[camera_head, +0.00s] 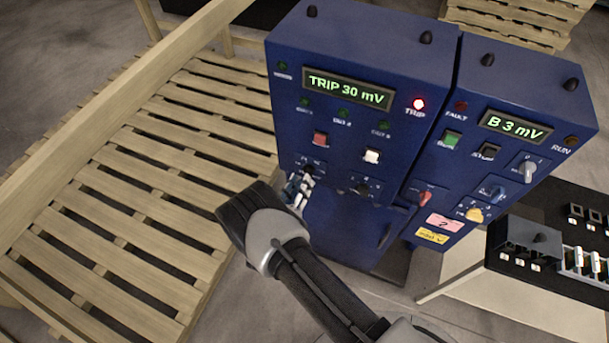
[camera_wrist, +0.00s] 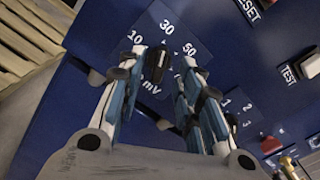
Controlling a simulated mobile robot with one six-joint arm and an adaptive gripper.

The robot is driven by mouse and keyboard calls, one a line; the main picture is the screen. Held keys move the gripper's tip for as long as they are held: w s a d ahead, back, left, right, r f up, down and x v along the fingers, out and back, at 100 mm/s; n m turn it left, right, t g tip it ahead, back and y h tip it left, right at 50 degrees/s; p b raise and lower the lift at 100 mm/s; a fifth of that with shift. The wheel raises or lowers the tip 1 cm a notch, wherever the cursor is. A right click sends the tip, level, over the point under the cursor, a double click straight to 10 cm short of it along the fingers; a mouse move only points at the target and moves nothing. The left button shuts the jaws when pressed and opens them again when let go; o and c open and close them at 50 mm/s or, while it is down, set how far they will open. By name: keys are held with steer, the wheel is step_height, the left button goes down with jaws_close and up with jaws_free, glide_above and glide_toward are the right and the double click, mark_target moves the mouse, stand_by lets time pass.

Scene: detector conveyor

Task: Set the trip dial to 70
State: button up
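The trip dial (camera_wrist: 160,64) is a black knob on the blue panel, ringed by the marks 10, 30 and 50 and the label mV in the wrist view. Any 70 mark is hidden behind the fingers. In the head view the dial (camera_head: 308,170) shows just above my gripper (camera_head: 297,190). The display (camera_head: 347,88) reads TRIP 30 mV. In the wrist view my gripper (camera_wrist: 163,66) has its fingertips on either side of the dial, close to it. I cannot tell whether they touch it.
A red button (camera_head: 320,139) and a white button (camera_head: 371,155) sit above the dial row. A second knob (camera_head: 362,188) is to the right. The right cabinet's display (camera_head: 515,126) reads B 3 mV. A red TRIP lamp (camera_head: 419,104) is lit. A wooden pallet (camera_head: 130,190) lies left.

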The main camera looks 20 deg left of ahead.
mark_target(308, 171)
steer(key=w, duration=0.3)
steer(key=shift+w+d, duration=0.15)
steer(key=shift+w, duration=0.15)
steer(key=shift+c, duration=0.5)
jaws_close()
